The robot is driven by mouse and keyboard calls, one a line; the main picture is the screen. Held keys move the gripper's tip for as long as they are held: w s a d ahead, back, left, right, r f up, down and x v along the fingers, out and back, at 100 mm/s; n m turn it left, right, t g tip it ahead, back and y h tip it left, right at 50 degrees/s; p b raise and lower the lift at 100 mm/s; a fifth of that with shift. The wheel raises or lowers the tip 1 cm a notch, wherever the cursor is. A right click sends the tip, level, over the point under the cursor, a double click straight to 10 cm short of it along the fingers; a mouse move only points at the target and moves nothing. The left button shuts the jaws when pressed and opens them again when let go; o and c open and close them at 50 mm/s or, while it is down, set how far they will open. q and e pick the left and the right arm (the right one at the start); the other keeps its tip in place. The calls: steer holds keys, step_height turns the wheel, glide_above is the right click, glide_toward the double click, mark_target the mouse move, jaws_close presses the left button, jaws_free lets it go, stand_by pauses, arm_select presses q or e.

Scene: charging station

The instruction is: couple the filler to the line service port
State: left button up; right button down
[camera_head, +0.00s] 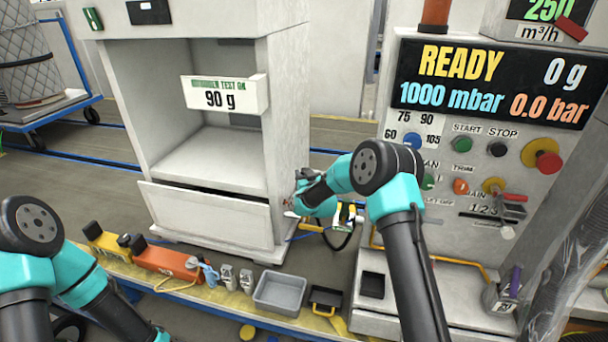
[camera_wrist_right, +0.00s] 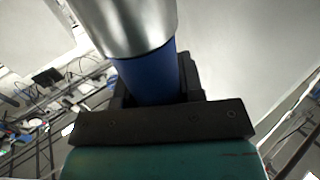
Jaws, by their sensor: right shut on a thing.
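My right gripper (camera_head: 296,204) is beside the right side wall of the white cabinet (camera_head: 288,130), small and partly covered by my own arm in the head view. In the right wrist view it is shut on a cylinder with a blue band (camera_wrist_right: 148,78) and a shiny silver body (camera_wrist_right: 125,22), which I take to be the filler. The cylinder points away from the jaws, and its far end is out of frame. I cannot pick out the line service port, nor tell whether the filler touches anything. My left arm is at the lower left; its gripper is out of view.
The control panel (camera_head: 488,84) at right reads READY, 0 g, 1000 mbar and 0.0 bar. The cabinet's sign (camera_head: 222,96) reads 90 g. A low bench holds an orange case (camera_head: 166,262), a grey tray (camera_head: 280,292) and small fittings. A dark cable loops near my right gripper.

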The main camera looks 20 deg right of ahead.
steer(key=shift+f, duration=0.15)
steer(key=c, duration=0.7)
jaws_free()
steer(key=shift+o, duration=0.2)
steer(key=shift+f, duration=0.1)
steer(key=shift+s, duration=0.1)
steer(key=s+d, duration=0.1)
steer(key=s, duration=1.6)
steer(key=shift+s+d, duration=0.15)
